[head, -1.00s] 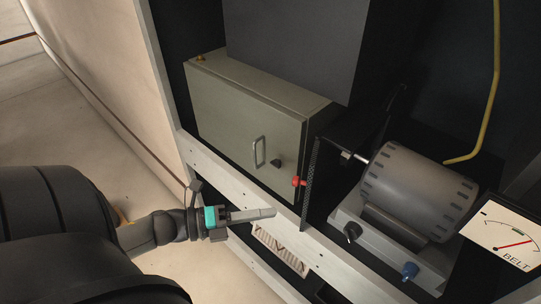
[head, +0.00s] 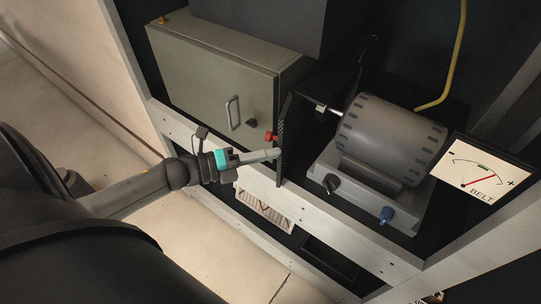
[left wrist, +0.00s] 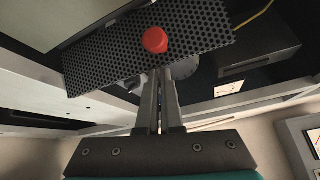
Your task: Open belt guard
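The belt guard (head: 283,160) is a black perforated panel, seen nearly edge-on beside the motor in the head view. In the left wrist view the guard (left wrist: 105,60) spans the upper part, with its holes facing the camera. Its red knob (head: 270,136) sticks out on the left side; the knob (left wrist: 155,40) also shows in the left wrist view, just beyond the fingertips. My left gripper (head: 276,153) has its fingers together and empty, with the tips close to the guard just below the knob. Whether they touch is unclear. My right gripper is out of view.
A grey-green cabinet (head: 215,75) with a handle stands left of the guard. A grey motor (head: 390,140) is to the right, with a BELT gauge (head: 482,172) beyond. A pale rack rail (head: 330,225) runs in front, below the gripper.

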